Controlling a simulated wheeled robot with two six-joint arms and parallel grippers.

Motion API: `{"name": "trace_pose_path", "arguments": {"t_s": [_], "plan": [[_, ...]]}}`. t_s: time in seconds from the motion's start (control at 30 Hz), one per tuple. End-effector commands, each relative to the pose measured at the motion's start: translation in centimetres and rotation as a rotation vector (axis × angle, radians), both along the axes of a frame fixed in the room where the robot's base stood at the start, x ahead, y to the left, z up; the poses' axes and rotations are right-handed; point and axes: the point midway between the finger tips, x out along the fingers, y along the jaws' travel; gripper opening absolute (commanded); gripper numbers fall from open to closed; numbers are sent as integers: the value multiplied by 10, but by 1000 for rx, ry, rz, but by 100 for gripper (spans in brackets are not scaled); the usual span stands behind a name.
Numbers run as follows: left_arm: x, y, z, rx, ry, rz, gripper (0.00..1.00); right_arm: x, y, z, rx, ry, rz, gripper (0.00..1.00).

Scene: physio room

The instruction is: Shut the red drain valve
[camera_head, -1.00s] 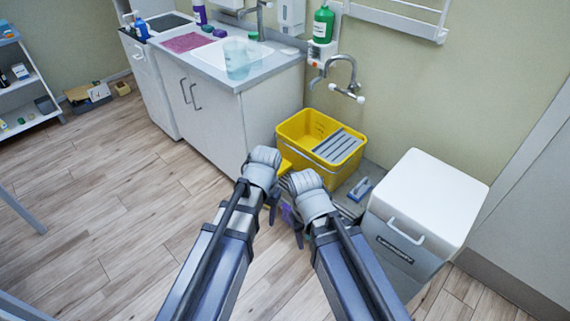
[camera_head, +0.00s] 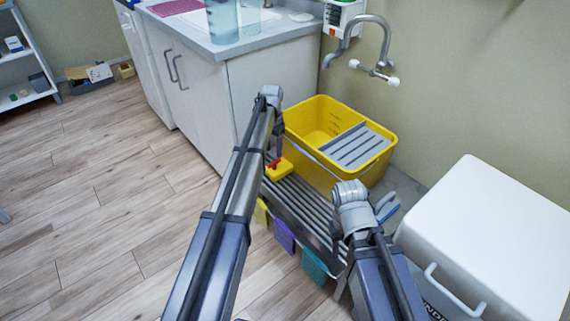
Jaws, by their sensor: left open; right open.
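The red drain valve (camera_head: 274,163) is a small red piece on top of a yellow block (camera_head: 280,171) at the near left foot of the yellow bucket (camera_head: 312,120). My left gripper (camera_head: 276,152) points down just above the red piece, and its fingers partly hide it. I cannot tell whether they touch it. The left gripper is open. My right gripper (camera_head: 338,250) is open and empty, low over the right end of the slatted grey rack (camera_head: 300,208), away from the valve.
The white sink cabinet (camera_head: 195,105) stands close on the left of my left gripper. A white lidded bin (camera_head: 490,230) stands at the right. Yellow, purple and teal cloths (camera_head: 284,237) hang on the rack's front. A wall tap (camera_head: 372,50) is above the bucket. The floor at left is clear.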

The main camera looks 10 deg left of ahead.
Motion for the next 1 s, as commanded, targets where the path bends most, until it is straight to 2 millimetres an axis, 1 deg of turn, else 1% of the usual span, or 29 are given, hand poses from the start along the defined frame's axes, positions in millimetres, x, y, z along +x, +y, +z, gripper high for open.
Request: {"name": "trace_pose_path", "arguments": {"t_s": [0.03,0.27,0.47,0.67,0.9,1.0], "plan": [[3,3,-4,-1,0,0,55,0,0,-4,0,0,0,50],[4,4,-4,-2,-1,-2,55,0,0,-4,0,0,0,50],[4,3,-15,-2,-1,-2,55,0,0,-15,0,0,2,50],[4,3,-38,-2,-1,-2,55,0,1,-38,3,-1,5,50],[4,3,-69,-2,-1,-1,55,0,1,-69,6,-1,11,50],[4,3,-78,-2,-1,-1,55,0,2,-78,8,0,13,50]]}}
